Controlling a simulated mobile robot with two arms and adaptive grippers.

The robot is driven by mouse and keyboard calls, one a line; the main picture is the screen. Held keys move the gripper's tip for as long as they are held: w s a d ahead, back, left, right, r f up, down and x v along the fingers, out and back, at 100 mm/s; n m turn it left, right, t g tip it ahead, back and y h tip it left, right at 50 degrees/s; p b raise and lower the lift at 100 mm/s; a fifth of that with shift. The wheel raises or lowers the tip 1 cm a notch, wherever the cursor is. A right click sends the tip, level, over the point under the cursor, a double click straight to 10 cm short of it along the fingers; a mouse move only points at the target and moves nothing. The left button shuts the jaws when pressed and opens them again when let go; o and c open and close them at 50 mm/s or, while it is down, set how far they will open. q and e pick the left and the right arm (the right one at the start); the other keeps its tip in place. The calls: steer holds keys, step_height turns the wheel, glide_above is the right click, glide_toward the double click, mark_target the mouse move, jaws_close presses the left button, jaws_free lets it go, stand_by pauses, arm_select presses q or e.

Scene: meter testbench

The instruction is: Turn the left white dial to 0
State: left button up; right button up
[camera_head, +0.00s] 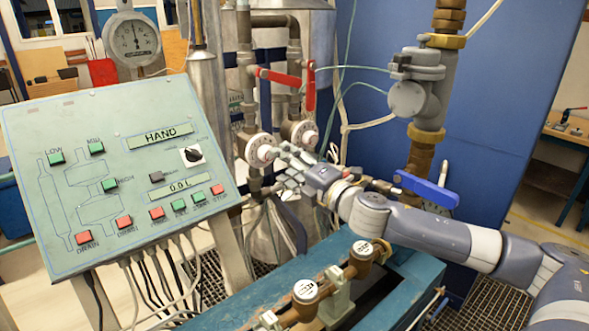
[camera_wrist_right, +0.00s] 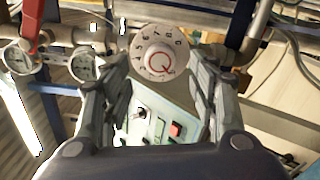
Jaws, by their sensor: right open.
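The left white dial (camera_head: 262,150) is a round white knob on the pipework, just right of the control panel. A second white dial (camera_head: 305,135) sits to its right. My right gripper (camera_head: 286,165) is just right of and slightly below the left dial, its fingers apart and empty. In the right wrist view a white dial (camera_wrist_right: 158,54) with dark marks around its rim and a red mark on its centre shows between the two open fingers. Whether the fingers touch it, and which number it is set to, I cannot tell. My left gripper is not in view.
The green control panel (camera_head: 105,188) with buttons stands at left. A red lever (camera_head: 285,77) is above the dials. A blue-handled valve (camera_head: 428,188) and grey pipe fitting (camera_head: 407,98) are at right. White-capped meters (camera_head: 306,290) sit on the teal bench below.

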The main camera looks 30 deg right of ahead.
steer(key=shift+s+d, duration=0.2)
steer(key=shift+s, duration=1.2)
steer(key=shift+s, duration=0.1)
